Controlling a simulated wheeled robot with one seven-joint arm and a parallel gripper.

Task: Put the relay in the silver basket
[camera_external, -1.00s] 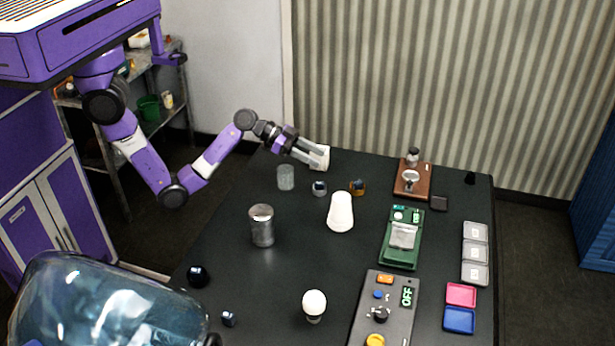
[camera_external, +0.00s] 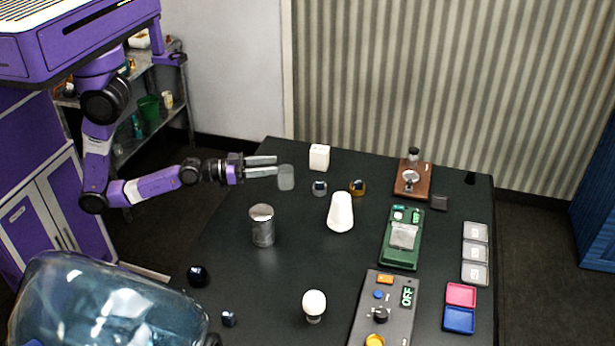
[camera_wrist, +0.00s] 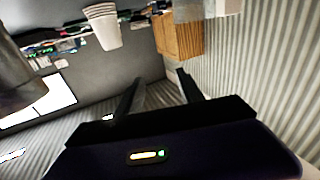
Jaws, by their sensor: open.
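My gripper (camera_external: 277,165) is open over the back left of the dark table, its fingers pointing right. A grey see-through cup (camera_external: 286,178) stands at the fingertips; I cannot tell whether they touch. A white block (camera_external: 319,157) stands to their right and may be the relay, but I cannot be sure. In the wrist view nothing shows between the open fingers (camera_wrist: 158,77).
A metal canister (camera_external: 262,226) and a white tapered cup (camera_external: 340,212) stand mid-table. A green scale (camera_external: 402,252), a wooden board (camera_external: 412,190), a control panel (camera_external: 375,330) and several small trays (camera_external: 474,253) fill the right side. A large blue-tinted jug (camera_external: 100,310) is in the foreground.

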